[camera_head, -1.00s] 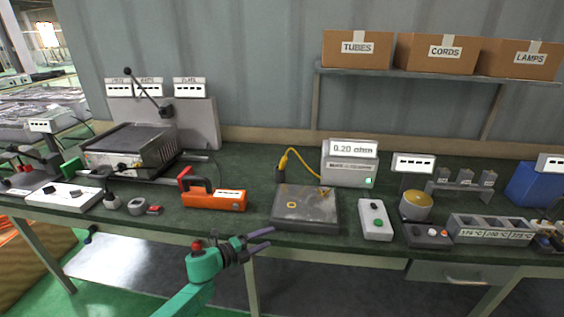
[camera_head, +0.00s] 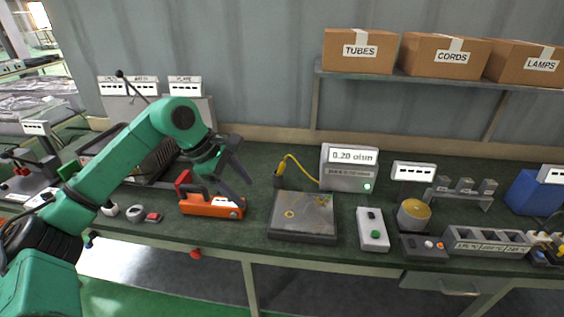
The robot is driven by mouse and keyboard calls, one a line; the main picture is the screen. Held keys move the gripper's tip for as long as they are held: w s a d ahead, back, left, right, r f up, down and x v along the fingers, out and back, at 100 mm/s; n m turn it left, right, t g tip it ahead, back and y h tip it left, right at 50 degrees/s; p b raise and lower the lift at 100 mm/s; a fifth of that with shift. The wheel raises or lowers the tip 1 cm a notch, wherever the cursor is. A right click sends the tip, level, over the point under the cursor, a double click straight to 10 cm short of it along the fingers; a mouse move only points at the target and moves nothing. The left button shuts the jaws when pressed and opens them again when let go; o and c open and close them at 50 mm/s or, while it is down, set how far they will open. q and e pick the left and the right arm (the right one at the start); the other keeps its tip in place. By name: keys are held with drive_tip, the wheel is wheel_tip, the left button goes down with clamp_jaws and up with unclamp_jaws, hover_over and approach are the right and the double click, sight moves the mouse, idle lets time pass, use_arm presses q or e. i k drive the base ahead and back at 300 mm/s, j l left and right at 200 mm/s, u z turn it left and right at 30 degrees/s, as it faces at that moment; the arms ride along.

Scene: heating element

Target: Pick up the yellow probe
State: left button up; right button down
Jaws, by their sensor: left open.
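The yellow probe (camera_head: 280,168) stands upright in a dark holder behind the flat grey plate (camera_head: 303,228), with its yellow cable (camera_head: 298,161) arching right to the grey meter (camera_head: 347,170), which reads 0.20 ohm. My left gripper (camera_head: 246,194) is open and empty. Its dark fingers point down and to the right, above the orange tool and a short way left of the probe in the picture. It does not touch the probe. My right gripper is not in view.
The orange tool (camera_head: 212,206) lies below my left gripper. A white button box (camera_head: 372,229) and a yellow-domed unit (camera_head: 413,215) stand to the right. A shelf with boxes (camera_head: 358,50) is above. Some green bench top is clear behind the plate.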

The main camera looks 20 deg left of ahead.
sight(281, 167)
drive_tip(key=i+j, duration=0.15)
drive_tip(key=i, duration=0.25)
drive_tip(key=i+j, duration=0.15)
drive_tip(key=i, duration=0.25)
drive_tip(key=i+j, duration=0.15)
drive_tip(key=i, duration=0.25)
